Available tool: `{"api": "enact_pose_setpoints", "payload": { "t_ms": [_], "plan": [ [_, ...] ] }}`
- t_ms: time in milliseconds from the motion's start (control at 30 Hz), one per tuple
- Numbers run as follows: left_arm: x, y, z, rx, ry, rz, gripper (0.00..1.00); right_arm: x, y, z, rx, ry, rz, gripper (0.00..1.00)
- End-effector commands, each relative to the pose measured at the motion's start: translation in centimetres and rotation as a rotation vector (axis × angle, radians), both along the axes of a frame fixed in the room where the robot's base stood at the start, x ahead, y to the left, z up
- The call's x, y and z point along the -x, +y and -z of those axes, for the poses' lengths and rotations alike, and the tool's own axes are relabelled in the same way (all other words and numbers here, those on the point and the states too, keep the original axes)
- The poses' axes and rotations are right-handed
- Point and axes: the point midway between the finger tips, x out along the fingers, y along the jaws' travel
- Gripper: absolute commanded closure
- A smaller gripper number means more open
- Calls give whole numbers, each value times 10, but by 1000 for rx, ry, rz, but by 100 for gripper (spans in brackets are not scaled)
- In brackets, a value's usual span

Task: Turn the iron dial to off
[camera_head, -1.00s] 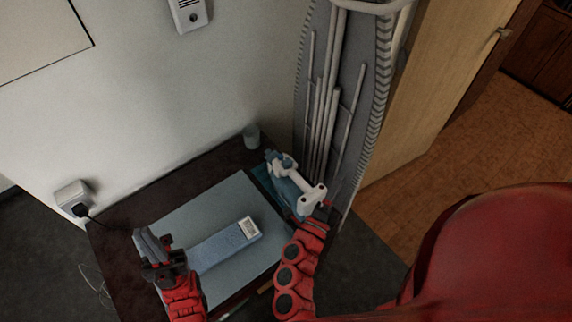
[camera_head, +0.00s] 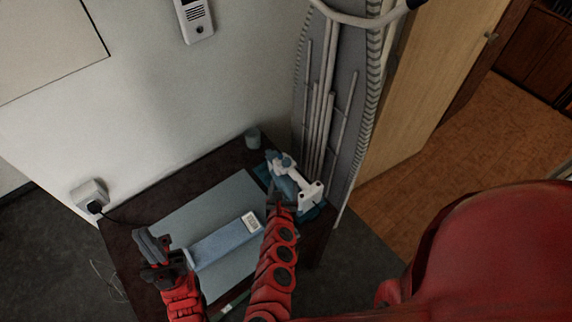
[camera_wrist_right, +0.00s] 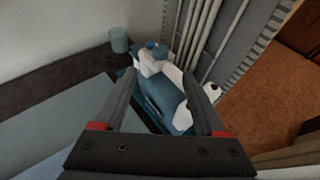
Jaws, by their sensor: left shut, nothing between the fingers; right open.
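A blue and white iron (camera_head: 292,183) rests on a teal base at the right side of the dark table, with its white handle toward the ironing board. It also shows in the right wrist view (camera_wrist_right: 160,88), between and beyond the fingers. A small blue knob (camera_wrist_right: 155,48), perhaps the dial, shows at its far end; its setting is too small to read. My right gripper (camera_head: 273,198) is open and empty at the iron's near left side; its fingers also show in the right wrist view (camera_wrist_right: 160,105). My left gripper (camera_head: 155,248) is shut and empty over the table's left part.
A long blue box (camera_head: 225,243) lies on a pale blue mat (camera_head: 180,218). A small cup (camera_head: 253,138) stands at the back corner. A folded ironing board (camera_head: 345,110) stands upright behind the iron. A plug and cord (camera_head: 95,205) are at the left wall.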

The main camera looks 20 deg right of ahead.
Motion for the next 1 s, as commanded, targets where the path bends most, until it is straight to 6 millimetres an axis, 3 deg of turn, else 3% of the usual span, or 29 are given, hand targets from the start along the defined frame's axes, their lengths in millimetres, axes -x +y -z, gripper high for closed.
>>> {"api": "enact_pose_setpoints", "payload": {
  "t_ms": [233,600,1000],
  "plan": [
    [0,0,-12,0,0,0,100,-35,-15,12,5,1,-1,27],
    [0,0,-13,0,0,0,100,-85,-34,35,6,-1,-5,27],
    [0,0,-11,0,0,0,100,-109,-43,49,1,3,-2,27]
  ]
}}
